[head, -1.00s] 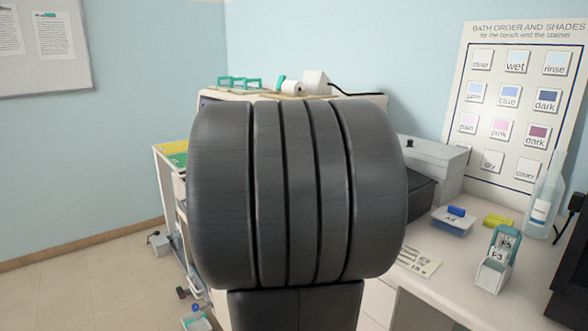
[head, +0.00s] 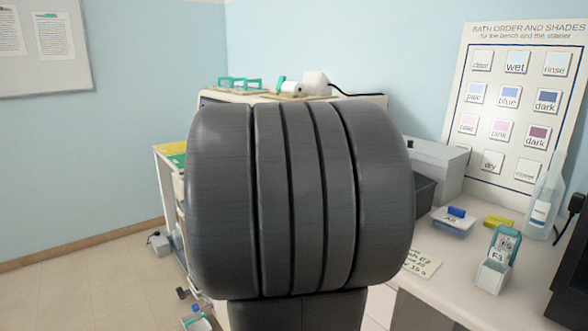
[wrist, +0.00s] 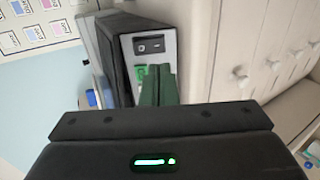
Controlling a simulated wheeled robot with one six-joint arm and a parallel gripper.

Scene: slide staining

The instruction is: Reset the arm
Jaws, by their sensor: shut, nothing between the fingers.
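My gripper (wrist: 157,78) shows in the wrist view, its dark green fingers together and empty. They point toward a dark device with a grey panel (wrist: 151,68), a black switch and a green patch. I cannot tell whether they touch it. The wrist view is tilted, with the wall chart at the upper left. In the head view my large dark arm joint fills the middle and hides my gripper and much of the bench.
On the bench at the right are a blue-lidded box (head: 453,221), a slide holder (head: 497,262), a clear bottle (head: 544,203) and a paper note (head: 422,263). A grey machine (head: 440,165) stands behind. Open floor (head: 80,285) shows at the left.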

